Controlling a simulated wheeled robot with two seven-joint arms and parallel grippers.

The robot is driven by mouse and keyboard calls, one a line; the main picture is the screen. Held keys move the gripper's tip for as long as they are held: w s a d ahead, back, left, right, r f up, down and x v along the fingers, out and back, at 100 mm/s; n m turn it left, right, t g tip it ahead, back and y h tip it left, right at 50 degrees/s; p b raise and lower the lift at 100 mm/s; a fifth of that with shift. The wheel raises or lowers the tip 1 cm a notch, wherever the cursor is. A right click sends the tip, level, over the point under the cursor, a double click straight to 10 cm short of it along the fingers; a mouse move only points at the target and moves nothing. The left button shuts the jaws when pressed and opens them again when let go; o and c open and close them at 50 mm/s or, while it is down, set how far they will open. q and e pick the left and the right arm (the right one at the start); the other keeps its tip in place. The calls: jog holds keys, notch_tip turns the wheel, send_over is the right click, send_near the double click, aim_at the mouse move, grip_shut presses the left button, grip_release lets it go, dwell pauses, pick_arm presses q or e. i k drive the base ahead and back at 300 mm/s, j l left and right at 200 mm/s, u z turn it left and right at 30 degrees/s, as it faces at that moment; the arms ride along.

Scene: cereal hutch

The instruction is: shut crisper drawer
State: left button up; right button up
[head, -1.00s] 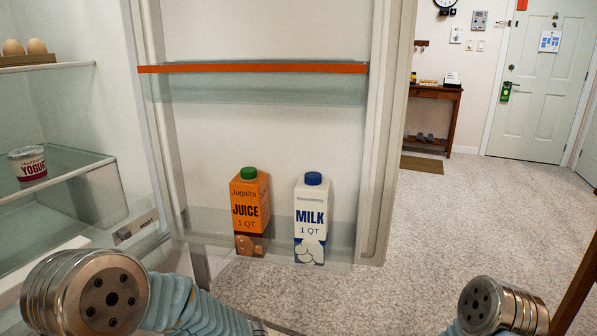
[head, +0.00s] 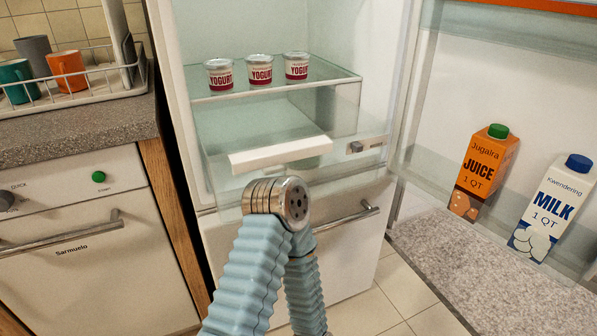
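The crisper drawer (head: 280,153) is a clear bin with a white front handle bar, low inside the open fridge under a glass shelf. It looks pulled out somewhat toward me, but how far is hard to tell through the clear plastic. No contents show in it. One of my arms, pale blue and ribbed with a metal joint, rises just in front of the drawer and hides part of the area below it. Neither of my grippers shows in the head view.
Yogurt cups (head: 260,70) stand on the glass shelf (head: 330,80) above. The open fridge door at right holds a juice carton (head: 483,172) and a milk carton (head: 551,208). A dish rack (head: 120,78) with mugs sits on the counter (head: 75,125) at left.

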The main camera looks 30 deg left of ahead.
aim_at(255, 159)
jog(key=u, duration=1.1)
